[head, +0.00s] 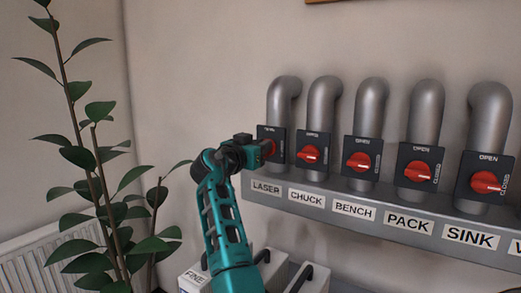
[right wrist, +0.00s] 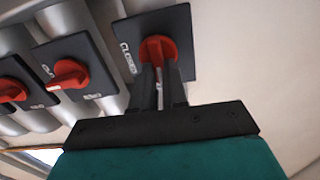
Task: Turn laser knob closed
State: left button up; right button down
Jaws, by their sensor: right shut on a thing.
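The red laser knob (head: 268,147) sits on a dark square plate above the LASER label (head: 266,187), at the left end of the row. My right gripper (head: 266,148) is at this knob and hides part of it in the head view. In the right wrist view the laser knob (right wrist: 157,48) stands on its dark plate (right wrist: 180,25), with the word CLOSED beside it. The two dark fingers of my right gripper (right wrist: 160,80) are shut on the knob. My left gripper is not in view.
More red knobs on dark plates follow to the right: chuck (head: 309,154), bench (head: 359,161), pack (head: 418,171) and sink (head: 486,182). Grey pipes rise behind them from a grey ledge (head: 330,195). A leafy plant (head: 90,160) and a radiator (head: 40,268) stand at the left.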

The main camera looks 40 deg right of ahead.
pick_arm(q)
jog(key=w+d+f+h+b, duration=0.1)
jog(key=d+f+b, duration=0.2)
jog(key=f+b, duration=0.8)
jog(key=b, duration=0.5)
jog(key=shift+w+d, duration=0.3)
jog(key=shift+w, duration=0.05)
pick_arm(e)
jog(key=m, duration=0.5)
jog(key=f+m, duration=0.1)
jog(key=m, duration=0.5)
jog(key=s+m, duration=0.1)
jog(key=m, duration=0.5)
jog(key=shift+s+d+f, duration=0.1)
jog(key=shift+d+f, duration=0.05)
jog(key=shift+m, duration=0.4)
